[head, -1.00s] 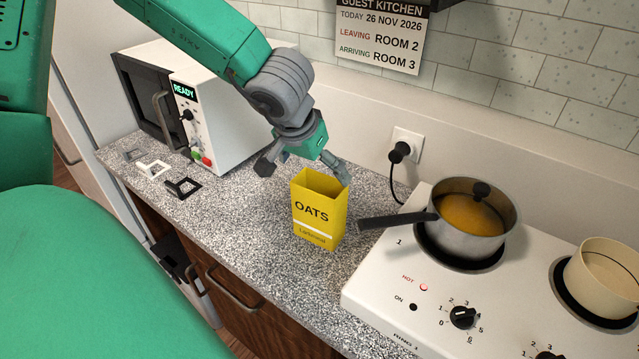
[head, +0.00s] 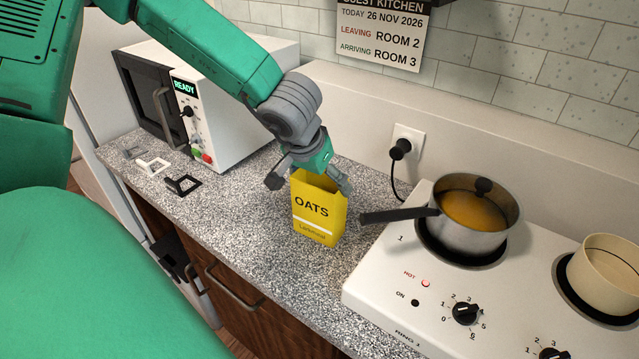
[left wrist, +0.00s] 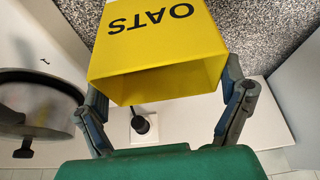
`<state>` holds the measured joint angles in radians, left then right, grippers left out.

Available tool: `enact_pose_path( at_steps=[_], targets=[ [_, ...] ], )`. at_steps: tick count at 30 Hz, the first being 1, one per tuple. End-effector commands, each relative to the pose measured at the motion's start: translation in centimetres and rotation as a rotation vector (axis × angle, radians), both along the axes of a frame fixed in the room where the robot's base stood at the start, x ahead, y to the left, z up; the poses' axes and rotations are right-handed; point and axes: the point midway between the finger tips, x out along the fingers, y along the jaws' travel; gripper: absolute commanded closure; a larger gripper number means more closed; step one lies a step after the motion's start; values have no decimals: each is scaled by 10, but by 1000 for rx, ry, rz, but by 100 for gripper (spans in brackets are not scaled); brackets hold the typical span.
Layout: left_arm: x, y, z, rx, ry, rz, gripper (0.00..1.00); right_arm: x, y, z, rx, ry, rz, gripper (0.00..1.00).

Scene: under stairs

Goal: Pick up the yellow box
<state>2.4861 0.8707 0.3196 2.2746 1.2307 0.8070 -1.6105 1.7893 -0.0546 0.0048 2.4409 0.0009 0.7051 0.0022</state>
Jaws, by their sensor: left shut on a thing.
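The yellow box (head: 319,212), marked OATS and open at the top, stands upright on the speckled worktop, left of the pot handle. My left gripper (head: 312,183) reaches down over its top, with one finger at each side. In the left wrist view the yellow box (left wrist: 158,50) shows upside down between the two fingers of my left gripper (left wrist: 166,95). The left gripper is shut on the box near its open rim. The box's base appears to rest on the worktop. My right gripper is not in view.
A steel pot (head: 468,222) with its handle toward the box stands on the white hob (head: 385,290). A cream pot (head: 607,275) is at far right. A microwave (head: 235,125) stands behind left. A plug (head: 401,149) is on the wall.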

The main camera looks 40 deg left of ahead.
Motion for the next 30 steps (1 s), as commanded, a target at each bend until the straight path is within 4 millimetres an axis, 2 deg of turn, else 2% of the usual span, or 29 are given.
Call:
enact_pose_path(
  at_steps=[11,30],
  targets=[
    [0,0,8,0,1,1,61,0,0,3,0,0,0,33],
    [0,0,73,1,-2,0,61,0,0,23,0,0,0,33]
  ],
)
